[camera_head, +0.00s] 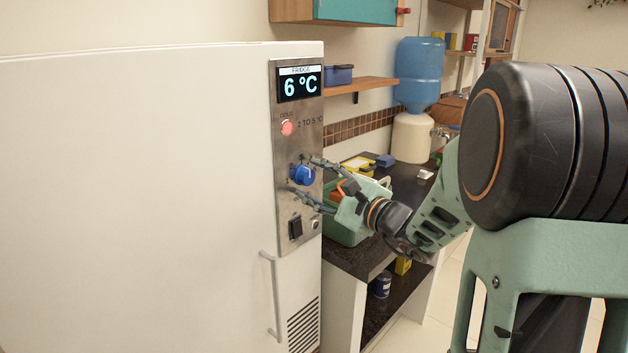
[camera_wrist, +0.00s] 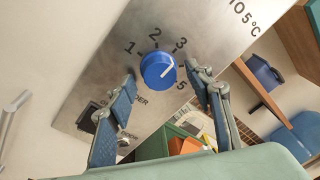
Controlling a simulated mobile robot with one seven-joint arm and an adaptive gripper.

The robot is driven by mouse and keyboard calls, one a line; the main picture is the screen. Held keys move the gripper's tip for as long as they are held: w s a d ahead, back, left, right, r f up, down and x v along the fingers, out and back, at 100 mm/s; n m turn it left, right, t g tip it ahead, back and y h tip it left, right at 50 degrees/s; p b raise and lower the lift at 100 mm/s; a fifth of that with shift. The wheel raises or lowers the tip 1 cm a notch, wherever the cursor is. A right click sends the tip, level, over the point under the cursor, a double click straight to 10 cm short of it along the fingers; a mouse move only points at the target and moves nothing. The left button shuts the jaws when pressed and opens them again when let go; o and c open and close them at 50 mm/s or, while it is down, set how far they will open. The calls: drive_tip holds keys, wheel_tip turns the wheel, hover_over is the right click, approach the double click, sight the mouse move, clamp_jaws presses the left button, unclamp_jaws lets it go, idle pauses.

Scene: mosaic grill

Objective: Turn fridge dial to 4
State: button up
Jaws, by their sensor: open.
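The blue fridge dial (camera_head: 302,174) sits on a metal panel (camera_head: 287,225) on the fridge. The numbers 1, 2, 3 and 5 are readable; the spot between 3 and 5 is partly covered by my right finger. My gripper (camera_wrist: 162,80) is open, with one finger on each side of the dial. Gaps show between both fingers and the dial. In the head view my gripper (camera_head: 306,178) is at the panel. The display (camera_head: 300,83) reads 6 °C.
A red round light (camera_head: 287,128) is above the dial and a black switch (camera_head: 295,228) below. The fridge handle (camera_head: 272,295) sticks out lower left. A dark counter (camera_head: 405,190) with a green bin (camera_head: 345,228) stands close at right. A wooden shelf (camera_head: 362,85) is above.

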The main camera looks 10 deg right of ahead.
drive_tip(key=shift+c, duration=0.3)
drive_tip(key=c, duration=1.1)
drive_tip(key=shift+m, duration=0.3)
drive_tip(key=m+p, duration=0.1)
drive_tip(key=m, duration=0.2)
drive_tip(key=shift+r+m+g, duration=0.15)
drive_tip(key=shift+m+g, duration=0.15)
drive_tip(key=shift+m, duration=0.1)
drive_tip(key=shift+m+p, duration=1.15)
drive_tip(key=shift+m, duration=0.75)
drive_tip(key=shift+a+g, duration=0.1)
drive_tip(key=shift+g, duration=0.2)
drive_tip(key=o, duration=1.2)
drive_tip(key=shift+c, duration=0.2)
